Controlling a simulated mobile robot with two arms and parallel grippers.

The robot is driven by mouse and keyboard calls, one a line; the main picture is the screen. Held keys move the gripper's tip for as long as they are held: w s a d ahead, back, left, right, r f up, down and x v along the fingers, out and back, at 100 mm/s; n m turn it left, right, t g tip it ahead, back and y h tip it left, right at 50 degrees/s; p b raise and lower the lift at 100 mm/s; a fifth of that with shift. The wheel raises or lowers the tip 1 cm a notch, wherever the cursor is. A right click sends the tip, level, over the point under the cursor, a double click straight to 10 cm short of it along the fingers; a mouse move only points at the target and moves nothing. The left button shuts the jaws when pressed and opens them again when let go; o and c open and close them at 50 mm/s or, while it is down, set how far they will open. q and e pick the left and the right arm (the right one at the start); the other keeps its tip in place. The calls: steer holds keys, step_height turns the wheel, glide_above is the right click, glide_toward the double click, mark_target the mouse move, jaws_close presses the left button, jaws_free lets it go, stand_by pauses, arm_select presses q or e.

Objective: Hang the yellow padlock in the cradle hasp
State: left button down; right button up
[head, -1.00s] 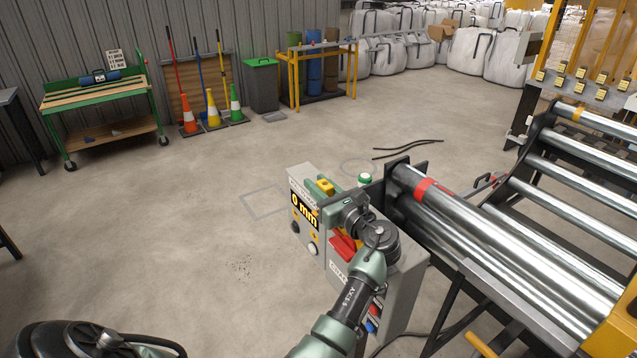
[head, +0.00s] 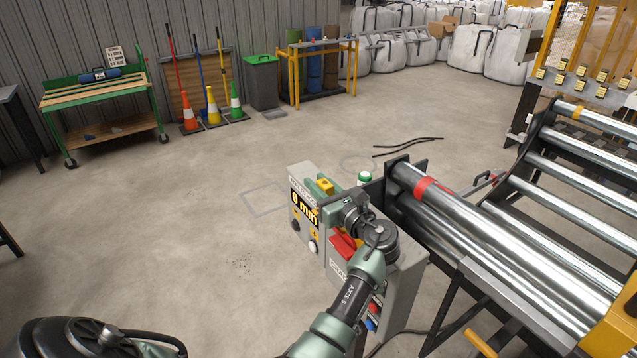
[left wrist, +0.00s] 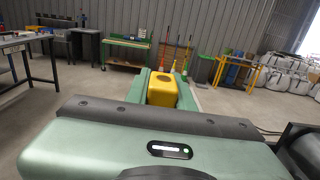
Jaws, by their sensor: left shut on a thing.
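My left gripper (head: 322,188) is shut on the yellow padlock (head: 326,185) and holds it up, in front of the grey control box from this viewpoint. In the left wrist view the padlock (left wrist: 162,90) sits between the two green fingers (left wrist: 161,84); its yellow body shows, and I cannot make out its shackle. I cannot pick out the cradle hasp in either view. My right gripper is not in view.
The grey control box (head: 334,262) reads "0 mm". A roller cradle with steel rollers (head: 480,228) stands at the right, beside a green-topped button (head: 364,178). Open concrete floor (head: 180,225) lies to the left. Cones, bins and a green bench line the wall.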

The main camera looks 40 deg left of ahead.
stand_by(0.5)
arm_select(q)
steer(key=shift+p, duration=0.65)
stand_by(0.4)
steer(key=shift+f, duration=0.25)
steer(key=shift+f+b, duration=1.2)
steer(key=shift+f, duration=0.45)
steer(key=shift+f, duration=0.2)
steer(key=shift+s+f+b, duration=0.25)
steer(key=shift+f+b, duration=0.1)
steer(key=shift+f, duration=0.05)
steer(key=shift+r+p, duration=0.45)
steer(key=shift+p, duration=0.15)
steer(key=shift+w+r+p, duration=0.3)
steer(key=shift+r+p, duration=0.2)
steer(key=shift+p, duration=0.05)
steer(key=shift+r+p, duration=0.8)
